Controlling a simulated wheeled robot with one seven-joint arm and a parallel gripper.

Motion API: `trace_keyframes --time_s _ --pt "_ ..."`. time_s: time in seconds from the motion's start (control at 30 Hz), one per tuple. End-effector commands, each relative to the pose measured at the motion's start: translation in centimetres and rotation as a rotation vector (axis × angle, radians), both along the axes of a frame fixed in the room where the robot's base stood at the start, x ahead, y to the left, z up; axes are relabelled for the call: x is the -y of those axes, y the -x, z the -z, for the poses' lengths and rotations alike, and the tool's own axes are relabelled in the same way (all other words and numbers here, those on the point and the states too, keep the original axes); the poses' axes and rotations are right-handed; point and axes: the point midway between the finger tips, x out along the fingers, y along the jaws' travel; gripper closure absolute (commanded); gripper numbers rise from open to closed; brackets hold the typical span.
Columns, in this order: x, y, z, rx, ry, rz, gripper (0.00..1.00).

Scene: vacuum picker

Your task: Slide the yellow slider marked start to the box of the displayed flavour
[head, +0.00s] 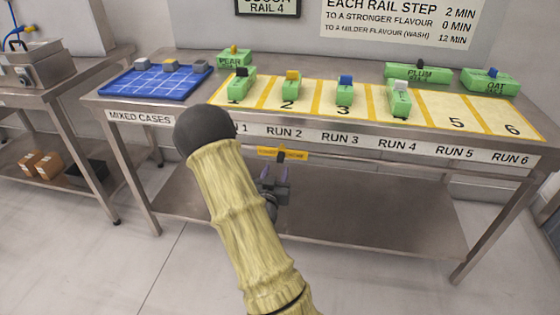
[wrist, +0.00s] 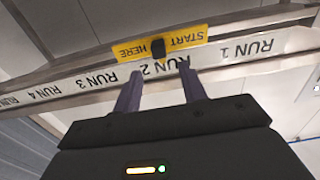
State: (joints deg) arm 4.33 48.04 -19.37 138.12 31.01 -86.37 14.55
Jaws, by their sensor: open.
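The yellow slider marked START HERE (wrist: 190,37) has a dark knob (wrist: 158,48) and sits on a rail along the table's front; it also shows in the head view (head: 297,154), below RUN 2. My gripper (wrist: 160,70) is open, its two fingers pointing at the slider with the knob just beyond and between their tips. No contact is visible. In the head view my gripper (head: 273,176) is just below the slider. Green boxes stand on numbered yellow lanes: black-topped (head: 240,91), yellow-topped (head: 291,92), blue-topped (head: 345,95), white-topped (head: 399,104). A dark sign (head: 267,7) reads RAIL 4; its upper line is cut off.
Green boxes labelled PEAR (head: 233,60), PLUM (head: 405,74) and OAT (head: 495,86) stand at the back. A blue tray (head: 140,85) with small blocks is at left. A white sign (head: 402,22) lists rail-step minutes. The lower shelf (head: 370,225) is clear.

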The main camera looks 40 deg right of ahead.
Motion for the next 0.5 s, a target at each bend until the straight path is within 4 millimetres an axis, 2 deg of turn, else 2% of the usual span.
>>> trace_keyframes --time_s 0.3,0.5 --pt "4.1 -3.5 0.0 0.001 0.002 0.0 0.58" --pt "5.2 -4.5 0.0 0.0 0.001 -0.001 0.58"
